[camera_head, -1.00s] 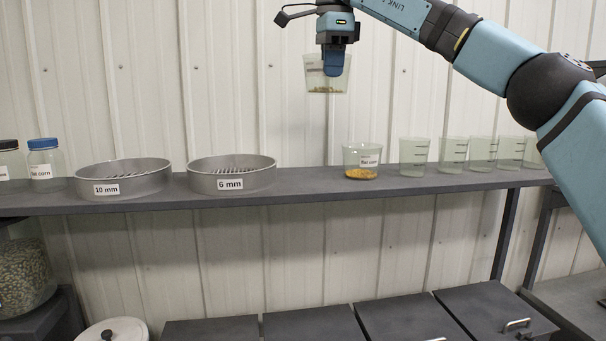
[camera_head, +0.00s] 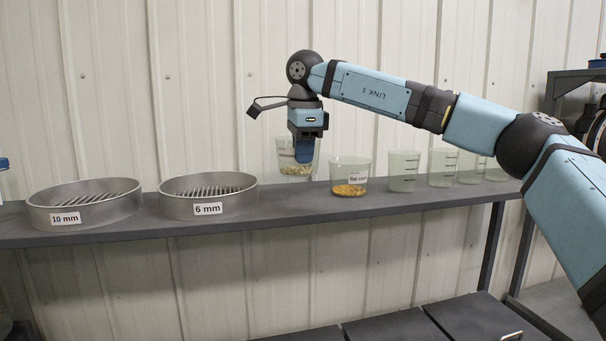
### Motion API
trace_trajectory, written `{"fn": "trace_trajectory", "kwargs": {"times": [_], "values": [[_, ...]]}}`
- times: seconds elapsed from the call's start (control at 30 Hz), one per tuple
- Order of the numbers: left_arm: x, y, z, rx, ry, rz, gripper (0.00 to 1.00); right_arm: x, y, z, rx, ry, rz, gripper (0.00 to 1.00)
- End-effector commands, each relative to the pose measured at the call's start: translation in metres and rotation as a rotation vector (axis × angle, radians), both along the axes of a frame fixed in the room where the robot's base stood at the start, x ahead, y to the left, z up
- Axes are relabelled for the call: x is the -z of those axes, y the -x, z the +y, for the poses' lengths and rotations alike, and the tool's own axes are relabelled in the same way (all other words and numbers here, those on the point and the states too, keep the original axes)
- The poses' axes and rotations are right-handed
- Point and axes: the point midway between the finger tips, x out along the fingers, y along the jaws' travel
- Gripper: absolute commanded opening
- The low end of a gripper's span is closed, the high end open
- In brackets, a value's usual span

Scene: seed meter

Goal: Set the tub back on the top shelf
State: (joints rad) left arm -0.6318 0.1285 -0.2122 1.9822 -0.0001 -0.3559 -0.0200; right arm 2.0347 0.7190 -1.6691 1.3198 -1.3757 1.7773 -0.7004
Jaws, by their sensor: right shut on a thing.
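The tub (camera_head: 294,167) is a clear tapered container with pale contents at its bottom. My right gripper (camera_head: 304,152) is shut on its near wall and holds it upright at the top shelf (camera_head: 275,209), in the gap between the 6 mm sieve and the flat corn tub. The fingers hide part of the tub. My left gripper is not in view.
The 6 mm sieve (camera_head: 208,196) and the 10 mm sieve (camera_head: 85,205) stand to the left. A flat corn tub (camera_head: 350,177) with yellow grain stands close on the right. Several empty clear tubs (camera_head: 403,171) continue the row. Dark bins (camera_head: 390,328) lie below.

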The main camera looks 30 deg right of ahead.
Motion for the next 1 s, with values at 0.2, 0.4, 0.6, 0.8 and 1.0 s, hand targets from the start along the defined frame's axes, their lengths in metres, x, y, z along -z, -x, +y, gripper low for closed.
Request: {"fn": "trace_trajectory", "kwargs": {"times": [0.2,0.4,0.6,0.8,1.0], "values": [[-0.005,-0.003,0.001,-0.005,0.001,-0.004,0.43,0.016,0.000,0.000,0.001,0.001,0.000,0.00],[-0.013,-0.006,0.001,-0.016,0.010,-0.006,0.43,0.043,0.000,-0.001,0.001,0.002,0.001,0.00],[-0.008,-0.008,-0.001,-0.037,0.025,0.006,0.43,0.055,0.000,0.000,0.001,0.000,-0.001,0.00],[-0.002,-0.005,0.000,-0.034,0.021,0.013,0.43,0.057,0.000,0.000,0.001,0.000,-0.001,0.00],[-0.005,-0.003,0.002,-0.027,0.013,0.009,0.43,0.058,0.000,0.000,0.001,0.000,-0.001,0.32]]}}
